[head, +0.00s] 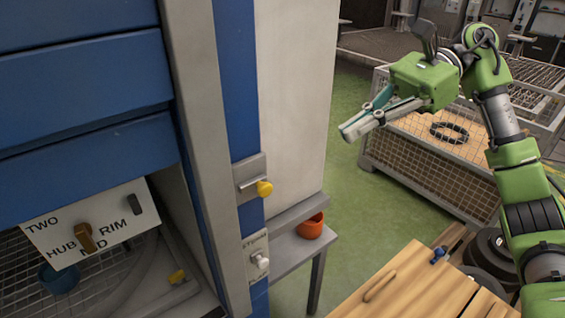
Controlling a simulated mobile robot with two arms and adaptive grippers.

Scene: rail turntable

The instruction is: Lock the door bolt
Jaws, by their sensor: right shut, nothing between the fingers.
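A door bolt with a yellow knob (264,188) and a grey metal plate sits on the blue strip of the cabinet's edge, left of the middle of the head view. Whether the bolt is thrown cannot be told. My right gripper (350,130) is green with grey fingers. It is shut and empty, up and to the right of the bolt, clearly apart from it, with its fingers pointing left and down. My left gripper is not in view.
A white sign (92,225) hangs in front of a mesh shelf at left. A switch plate (258,258) is below the bolt. An orange pot (311,227) stands on a side shelf. A wooden table (415,285) is at front right, a mesh crate (415,152) behind. Green floor lies between.

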